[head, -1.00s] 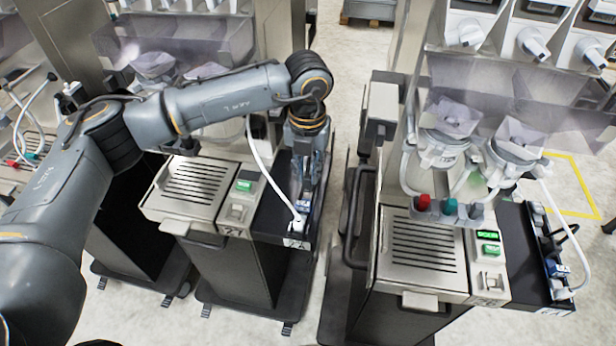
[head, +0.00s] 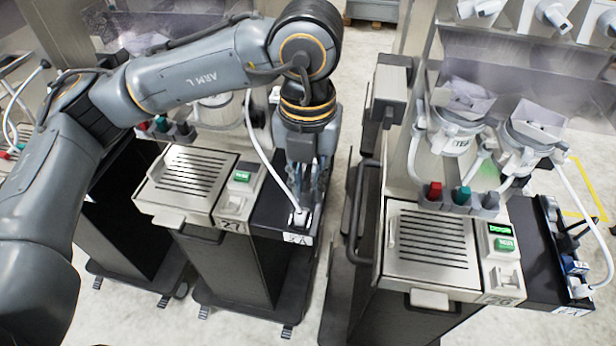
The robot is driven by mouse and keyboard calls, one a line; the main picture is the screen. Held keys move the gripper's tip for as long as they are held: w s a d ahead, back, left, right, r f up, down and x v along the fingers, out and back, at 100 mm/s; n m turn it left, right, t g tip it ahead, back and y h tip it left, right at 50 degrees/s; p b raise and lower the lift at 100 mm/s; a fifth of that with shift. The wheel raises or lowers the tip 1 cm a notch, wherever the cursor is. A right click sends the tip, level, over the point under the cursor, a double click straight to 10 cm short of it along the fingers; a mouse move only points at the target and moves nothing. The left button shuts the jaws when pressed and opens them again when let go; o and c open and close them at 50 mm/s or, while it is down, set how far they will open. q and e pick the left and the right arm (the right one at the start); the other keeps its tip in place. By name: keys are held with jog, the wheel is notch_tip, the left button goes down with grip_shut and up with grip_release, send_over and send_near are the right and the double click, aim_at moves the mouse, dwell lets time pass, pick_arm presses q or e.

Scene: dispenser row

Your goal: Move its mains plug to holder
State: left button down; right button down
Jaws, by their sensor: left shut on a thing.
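My left gripper (head: 307,192) points down over the black side shelf (head: 268,217) of the middle dispenser, labelled 27. It is shut on the white mains plug (head: 299,217) at the front end of that shelf. The fingers and wrist hide part of the plug and the shelf behind it, so I cannot tell whether the plug is still in a socket. A white cable (head: 262,150) runs from the plug up to the dispenser. A pale bracket (head: 236,203), perhaps the holder, sits below the green button. My right gripper is out of view.
To the right stands dispenser 26 (head: 432,245), with red and teal knobs and a green display. Its side shelf (head: 533,268) carries a socket strip with a plug and cable. A floor gap separates the two units. A slatted drip tray (head: 185,180) lies left of the button panel.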

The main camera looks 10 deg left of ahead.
aim_at(307, 187)
pick_arm(q)
jog(key=shift+r+p, duration=0.45)
jog(key=shift+r, duration=0.6)
dwell(0.7)
jog(key=shift+r+p, duration=0.5)
jog(key=shift+r, duration=0.95)
